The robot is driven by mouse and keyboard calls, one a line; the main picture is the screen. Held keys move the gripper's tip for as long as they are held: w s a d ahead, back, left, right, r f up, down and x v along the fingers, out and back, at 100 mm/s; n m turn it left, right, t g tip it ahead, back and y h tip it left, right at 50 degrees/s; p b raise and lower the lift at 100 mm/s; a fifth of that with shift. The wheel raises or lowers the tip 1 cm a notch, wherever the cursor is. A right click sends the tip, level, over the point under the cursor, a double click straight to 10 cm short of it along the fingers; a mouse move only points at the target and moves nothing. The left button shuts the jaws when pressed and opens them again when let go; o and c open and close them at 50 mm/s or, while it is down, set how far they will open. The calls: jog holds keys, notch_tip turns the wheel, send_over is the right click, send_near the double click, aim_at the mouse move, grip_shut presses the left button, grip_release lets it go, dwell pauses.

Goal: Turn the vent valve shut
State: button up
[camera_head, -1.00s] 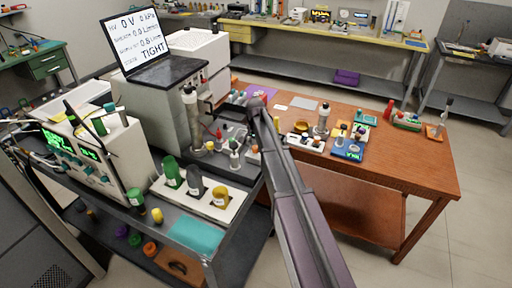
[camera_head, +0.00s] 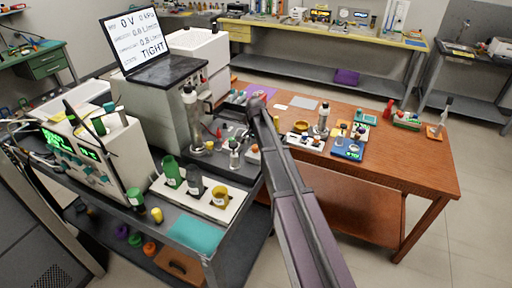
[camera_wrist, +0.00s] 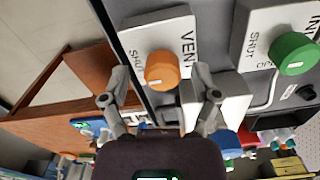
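The vent valve is an orange round knob (camera_wrist: 162,70) on a white plate (camera_wrist: 182,30) marked VENT and SHUT in the wrist view. My gripper (camera_wrist: 160,84) is open, with one finger on each side of the knob in the picture. I cannot tell whether either finger touches it, and no grip on it shows. Which way the knob points is not clear. In the head view my arm reaches over the cart edge, and its gripper cannot be made out.
A green knob (camera_wrist: 295,54) on a similar plate marked SHUT sits to the right in the wrist view. In the head view a laptop screen (camera_head: 139,38) reads TIGHT. A wooden table (camera_head: 420,165) with small items stands to the right of the cart, and colored cups (camera_head: 220,196) stand in front.

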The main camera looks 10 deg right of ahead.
aim_at(255, 146)
jog(key=shift+w+n, duration=0.1)
jog(key=shift+n, duration=0.3)
jog(key=n, duration=1.2)
jog(key=shift+n, duration=0.3)
jog(key=n, duration=0.4)
jog(key=shift+a, duration=0.1)
jog(key=shift+r+n, duration=0.25)
jog(key=shift+n, duration=0.25)
notch_tip(255, 146, up, 14)
jog(key=p, duration=1.4)
jog(key=s+f+m+b, duration=0.2)
jog(key=s+m, duration=0.1)
jog(key=s, duration=0.7)
jog(key=s+f+m+b, duration=0.3)
jog(key=s, duration=0.6)
jog(key=s+f+m+b, duration=0.3)
jog(key=s, duration=0.7)
jog(key=shift+s+f, duration=0.25)
jog(key=shift+s, duration=0.05)
